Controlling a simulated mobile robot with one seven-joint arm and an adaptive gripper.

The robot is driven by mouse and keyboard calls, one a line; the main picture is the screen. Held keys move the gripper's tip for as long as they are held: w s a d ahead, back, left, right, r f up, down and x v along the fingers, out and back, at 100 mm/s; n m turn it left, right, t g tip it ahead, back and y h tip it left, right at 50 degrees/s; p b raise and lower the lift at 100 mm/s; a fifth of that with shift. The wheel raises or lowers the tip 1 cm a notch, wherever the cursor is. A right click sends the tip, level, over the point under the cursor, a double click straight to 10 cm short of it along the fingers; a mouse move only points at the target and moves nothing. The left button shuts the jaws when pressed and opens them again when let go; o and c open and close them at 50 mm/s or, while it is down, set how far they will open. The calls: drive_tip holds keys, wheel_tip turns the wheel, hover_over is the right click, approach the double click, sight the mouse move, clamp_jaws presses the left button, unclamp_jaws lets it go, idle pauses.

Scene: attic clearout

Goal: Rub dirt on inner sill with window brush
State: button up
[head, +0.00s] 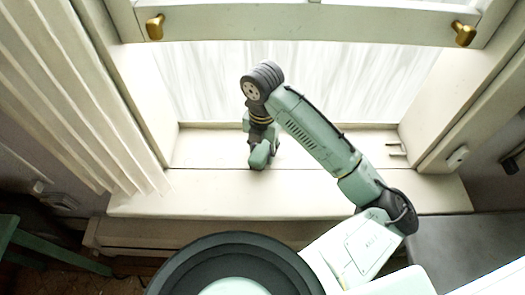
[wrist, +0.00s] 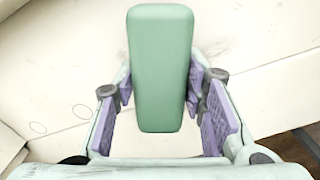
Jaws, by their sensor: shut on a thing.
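The window brush shows in the wrist view as a long, pale green, rounded block (wrist: 160,65) between my fingers. My gripper (wrist: 162,90) is shut on it, with a purple pad on either side. In the head view my gripper (head: 262,145) is over the cream inner sill (head: 330,195), left of its middle, with the green brush (head: 260,156) at its lower end. The underside of the brush is hidden, so I cannot tell whether it touches the sill. The sill in the wrist view (wrist: 270,30) has faint smudges and ring marks; I cannot tell which are dirt.
A pale pleated curtain (head: 70,90) hangs at the left. A raised sash (head: 310,25) with brass handles (head: 155,27) is above the sill. A small latch-like fitting (head: 397,148) is at the sill's right back. The sill right of my gripper is mostly clear.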

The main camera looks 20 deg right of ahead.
drive_tip(key=shift+w+d, duration=0.15)
drive_tip(key=shift+w, duration=0.35)
wheel_tip(320, 180, up, 6)
drive_tip(key=p, duration=0.4)
drive_tip(key=shift+p, duration=0.35)
